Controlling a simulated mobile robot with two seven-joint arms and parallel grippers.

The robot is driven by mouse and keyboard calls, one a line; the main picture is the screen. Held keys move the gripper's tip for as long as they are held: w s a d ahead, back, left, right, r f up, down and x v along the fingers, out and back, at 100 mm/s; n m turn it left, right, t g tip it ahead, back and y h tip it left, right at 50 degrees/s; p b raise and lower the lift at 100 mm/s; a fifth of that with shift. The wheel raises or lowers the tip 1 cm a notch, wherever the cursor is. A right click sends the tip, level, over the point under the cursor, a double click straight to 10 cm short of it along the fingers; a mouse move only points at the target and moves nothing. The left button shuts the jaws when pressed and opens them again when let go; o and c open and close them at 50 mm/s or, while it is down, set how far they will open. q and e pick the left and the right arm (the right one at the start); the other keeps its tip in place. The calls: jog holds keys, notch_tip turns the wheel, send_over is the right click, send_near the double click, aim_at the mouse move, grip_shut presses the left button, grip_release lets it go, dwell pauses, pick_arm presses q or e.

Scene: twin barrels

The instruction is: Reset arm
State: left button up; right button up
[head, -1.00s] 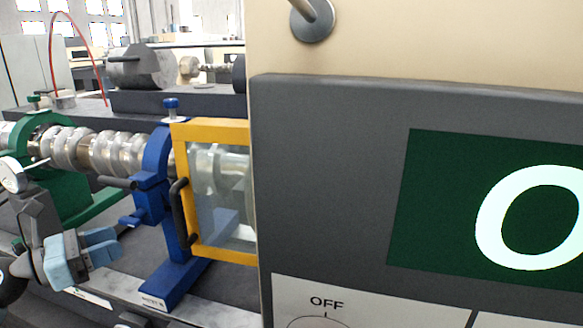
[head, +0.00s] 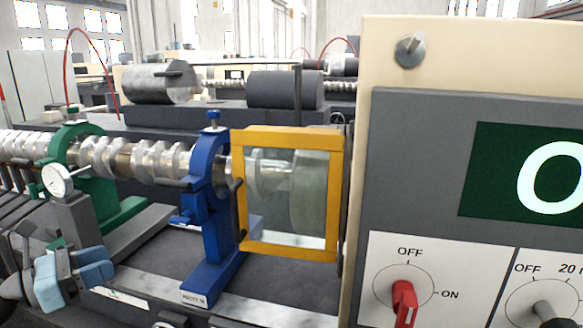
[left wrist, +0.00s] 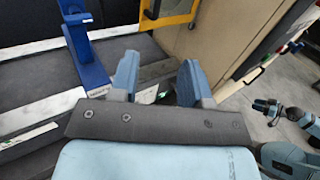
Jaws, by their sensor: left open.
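My left gripper (head: 90,268) is at the lower left of the head view, in front of the machine and apart from it. My right gripper does not show in the head view. At the right edge of the left wrist view a blue and black arm part (left wrist: 290,115) shows, but I cannot tell its jaw.
A crankshaft (head: 130,157) lies in a green support (head: 120,210) and a blue support (head: 215,235). A dial gauge (head: 57,180) is near my left gripper. A yellow-framed guard (head: 333,200) is closed. A control cabinet (head: 420,170) with a red OFF/ON knob (head: 404,300) fills the right.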

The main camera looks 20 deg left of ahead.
pick_arm(q)
jog(key=w+d+f+n+t+y+p, duration=0.1)
jog(key=d+f+n+y+p, duration=0.25)
jog(key=f+n, duration=0.8)
jog(key=d+f+n+t+y+p, duration=0.1)
jog(key=d+f+n+y+p, duration=0.35)
jog(key=n, duration=1.15)
jog(key=s+d+f+n+g+h+p, duration=0.1)
jog(key=s+d+f+n+g, duration=0.2)
jog(key=d, duration=0.7)
jog(key=s+d+f+n+g+h, duration=0.1)
jog(key=s+d+f+n+g, duration=0.3)
jog(key=d+f+n, duration=0.4)
jog(key=d+f, duration=0.3)
jog(key=f, duration=0.1)
jog(key=shift+d+f+h+p, duration=0.2)
jog(key=shift+d+h+p, duration=0.05)
jog(key=shift+h+p, duration=0.15)
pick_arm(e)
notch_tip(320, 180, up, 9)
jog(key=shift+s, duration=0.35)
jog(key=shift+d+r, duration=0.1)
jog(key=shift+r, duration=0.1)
